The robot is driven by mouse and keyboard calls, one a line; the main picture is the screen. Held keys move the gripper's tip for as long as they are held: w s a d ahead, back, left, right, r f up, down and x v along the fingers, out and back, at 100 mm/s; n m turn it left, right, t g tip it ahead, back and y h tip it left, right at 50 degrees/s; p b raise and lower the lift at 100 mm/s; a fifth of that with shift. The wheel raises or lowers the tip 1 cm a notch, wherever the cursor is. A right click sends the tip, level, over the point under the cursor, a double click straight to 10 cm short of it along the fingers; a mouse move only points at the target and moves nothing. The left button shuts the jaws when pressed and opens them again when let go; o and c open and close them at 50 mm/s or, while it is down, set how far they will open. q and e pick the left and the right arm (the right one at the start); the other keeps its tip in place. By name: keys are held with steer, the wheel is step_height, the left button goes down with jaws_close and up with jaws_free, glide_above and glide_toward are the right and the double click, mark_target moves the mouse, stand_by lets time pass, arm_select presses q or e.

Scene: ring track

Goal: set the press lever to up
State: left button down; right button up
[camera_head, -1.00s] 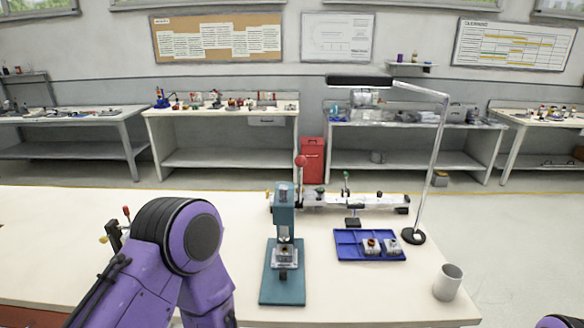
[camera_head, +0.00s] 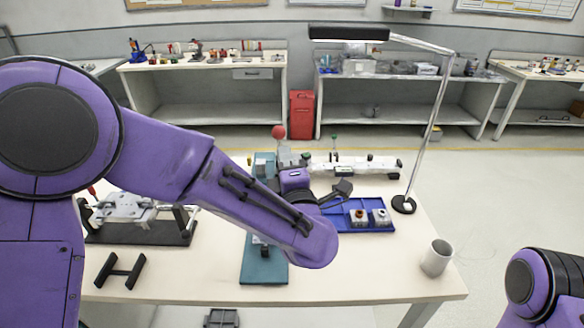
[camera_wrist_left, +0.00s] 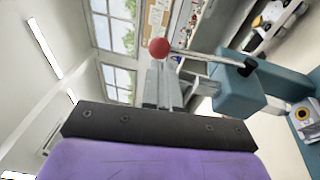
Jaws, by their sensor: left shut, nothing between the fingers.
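The teal press (camera_head: 264,268) stands on the table, its middle hidden behind my left arm in the head view. Its lever ends in a red ball (camera_head: 278,131), which shows above the press head. In the left wrist view the thin lever rod runs from a black hub on the teal press head (camera_wrist_left: 240,97) to the red ball (camera_wrist_left: 159,47). My left gripper (camera_wrist_left: 161,68) is shut and empty, its grey fingertips right by the ball; I cannot tell whether they touch. My right gripper is out of view.
A blue tray (camera_head: 348,227) with small parts lies right of the press. A metal fixture (camera_head: 125,207) and a black stand (camera_head: 119,272) are at the left.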

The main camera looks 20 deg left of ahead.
mark_target(284, 130)
arm_select(q)
steer(key=p+x, duration=0.1)
steer(key=x, duration=0.1)
steer(key=shift+w+a+r, duration=0.2)
steer(key=shift+w+r, duration=0.05)
steer(key=shift+w, duration=0.05)
steer(key=shift+w+a+f, duration=0.1)
steer(key=shift+w+a, duration=0.15)
steer(key=shift+w, duration=0.25)
steer(key=shift+p, duration=0.35)
steer(key=w+r+p, duration=0.1)
steer(key=w+g+p, duration=0.1)
steer(key=p, duration=0.1)
steer(key=shift+a+r+h, duration=0.3)
steer(key=shift+r, duration=0.1)
steer(key=w, duration=0.1)
steer(key=w+b, duration=0.1)
steer(key=a+b, duration=0.1)
steer(key=shift+w+f, duration=0.3)
steer(key=shift+w, duration=0.1)
steer(key=shift+w+a+r, duration=0.1)
steer(key=shift+w, duration=0.25)
steer(key=shift+s+r, duration=0.1)
steer(key=shift+r, duration=0.2)
